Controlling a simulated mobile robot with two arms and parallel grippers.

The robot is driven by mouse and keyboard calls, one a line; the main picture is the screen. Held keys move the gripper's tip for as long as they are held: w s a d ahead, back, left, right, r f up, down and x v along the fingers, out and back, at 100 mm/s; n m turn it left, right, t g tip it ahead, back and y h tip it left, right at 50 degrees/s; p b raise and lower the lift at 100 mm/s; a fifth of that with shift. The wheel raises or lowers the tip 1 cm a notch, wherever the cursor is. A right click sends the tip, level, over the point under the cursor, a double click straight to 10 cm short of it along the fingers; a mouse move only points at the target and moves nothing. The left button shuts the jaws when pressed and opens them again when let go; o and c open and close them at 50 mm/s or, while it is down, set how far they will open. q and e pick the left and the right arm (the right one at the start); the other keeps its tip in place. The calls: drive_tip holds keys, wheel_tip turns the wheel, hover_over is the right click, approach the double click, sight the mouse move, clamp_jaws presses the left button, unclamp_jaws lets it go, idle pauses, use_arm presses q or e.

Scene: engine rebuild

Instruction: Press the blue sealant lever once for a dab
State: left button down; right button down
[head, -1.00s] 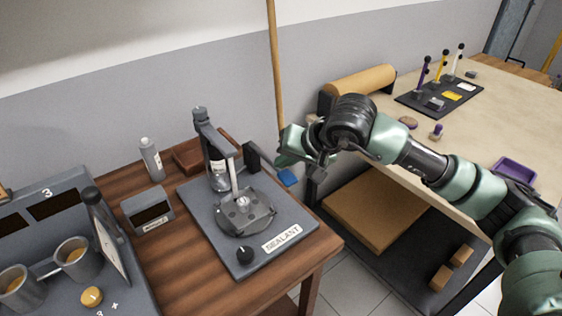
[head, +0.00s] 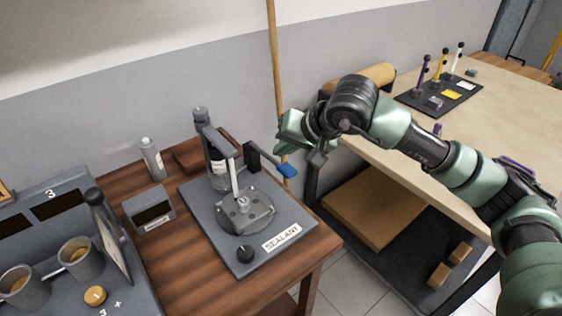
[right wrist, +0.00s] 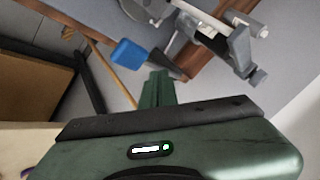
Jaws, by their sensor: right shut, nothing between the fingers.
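The sealant station is a grey plate (head: 210,225) labelled SEALANT on the brown wooden table, with a bottle on a stand (head: 215,160) above a round fixture (head: 246,214). The blue lever (head: 287,170) sticks out to the right of the stand. It also shows in the right wrist view (right wrist: 129,54). My right gripper (head: 281,143) is shut and empty, just above and behind the lever in the head view. In the right wrist view its green fingertips (right wrist: 157,88) are together below and right of the blue tip, with a visible gap. My left gripper is out of view.
A grey bottle (head: 152,158) and a small dark-windowed box (head: 149,207) stand left of the station. A machine with cups (head: 80,258) is at far left. A wooden pole (head: 274,70) stands behind the gripper. A beige table (head: 520,110) lies to the right.

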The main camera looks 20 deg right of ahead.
drive_tip(key=shift+w+r+p, duration=0.2)
drive_tip(key=shift+r+p, duration=0.85)
drive_tip(key=shift+r, duration=1.4)
